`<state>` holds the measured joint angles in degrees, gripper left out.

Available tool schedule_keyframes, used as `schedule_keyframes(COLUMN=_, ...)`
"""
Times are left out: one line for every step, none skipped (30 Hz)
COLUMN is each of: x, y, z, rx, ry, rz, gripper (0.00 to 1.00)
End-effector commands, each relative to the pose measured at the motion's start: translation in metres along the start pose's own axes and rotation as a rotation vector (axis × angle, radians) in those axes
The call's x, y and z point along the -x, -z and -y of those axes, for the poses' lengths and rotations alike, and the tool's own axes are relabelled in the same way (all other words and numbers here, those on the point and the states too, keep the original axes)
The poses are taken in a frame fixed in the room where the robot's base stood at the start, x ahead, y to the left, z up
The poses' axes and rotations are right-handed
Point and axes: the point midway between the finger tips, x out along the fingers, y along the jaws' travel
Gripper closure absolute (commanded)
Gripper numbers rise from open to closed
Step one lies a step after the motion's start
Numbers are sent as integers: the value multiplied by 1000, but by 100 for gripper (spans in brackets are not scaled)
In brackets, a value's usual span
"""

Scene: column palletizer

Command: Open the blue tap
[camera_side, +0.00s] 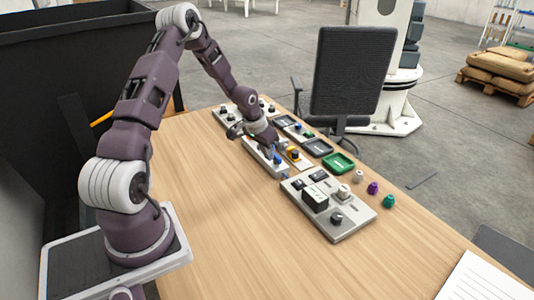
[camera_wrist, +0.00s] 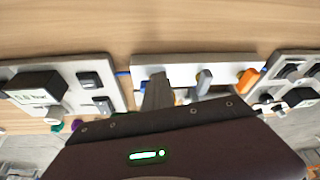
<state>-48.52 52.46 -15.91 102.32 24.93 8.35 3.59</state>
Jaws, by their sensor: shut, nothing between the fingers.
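A pale panel with a row of tap handles (camera_wrist: 222,73) lies below my gripper in the wrist view. An orange handle (camera_wrist: 247,81) is at its right and a grey handle (camera_wrist: 203,82) near its middle. In the side view, the panel (camera_side: 252,151) runs along the middle of the table, with blue showing close to my gripper (camera_side: 271,152). In the wrist view my gripper (camera_wrist: 157,94) is shut and empty, over the left part of the panel. It hides most of what lies there, so the blue tap's handle position is unclear. I cannot tell whether they touch.
A grey panel (camera_side: 345,226) with a display box and knobs lies nearer on the table. Another panel (camera_side: 229,117) stands beyond. The table's near left is clear.

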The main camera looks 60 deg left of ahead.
Motion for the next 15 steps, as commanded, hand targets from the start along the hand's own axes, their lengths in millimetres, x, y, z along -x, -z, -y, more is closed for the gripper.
schedule_keyframes(x=-2, y=12, z=-12, rx=-9, ry=-17, rz=-31, gripper=100)
schedule_keyframes(x=-2, y=12, z=-12, rx=-8, ry=-17, rz=-31, gripper=100)
schedule_keyframes(x=-2, y=12, z=-12, rx=-8, ry=-17, rz=-31, gripper=100)
schedule_keyframes(x=-2, y=12, z=-12, rx=-8, ry=-17, rz=-31, gripper=100)
schedule_keyframes(x=-2, y=11, z=-12, rx=-7, ry=-17, rz=-31, gripper=100)
schedule_keyframes(x=-1, y=9, z=-11, rx=-7, ry=-17, rz=-29, gripper=100)
schedule_keyframes(x=0, y=7, z=-10, rx=-6, ry=-16, rz=-28, gripper=100)
schedule_keyframes(x=1, y=4, z=-8, rx=-5, ry=-15, rz=-27, gripper=100)
schedule_keyframes(x=3, y=-3, z=-6, rx=-5, ry=-14, rz=-23, gripper=100)
schedule_keyframes(x=5, y=-8, z=-4, rx=-4, ry=-12, rz=-21, gripper=100)
schedule_keyframes(x=8, y=-15, z=-2, rx=-3, ry=-10, rz=-17, gripper=100)
schedule_keyframes(x=11, y=-24, z=2, rx=-2, ry=-7, rz=-12, gripper=100)
schedule_keyframes(x=14, y=-32, z=5, rx=0, ry=-5, rz=-8, gripper=100)
schedule_keyframes(x=16, y=-39, z=8, rx=2, ry=-4, rz=-5, gripper=100)
schedule_keyframes(x=28, y=-36, z=9, rx=3, ry=-2, rz=-10, gripper=100)
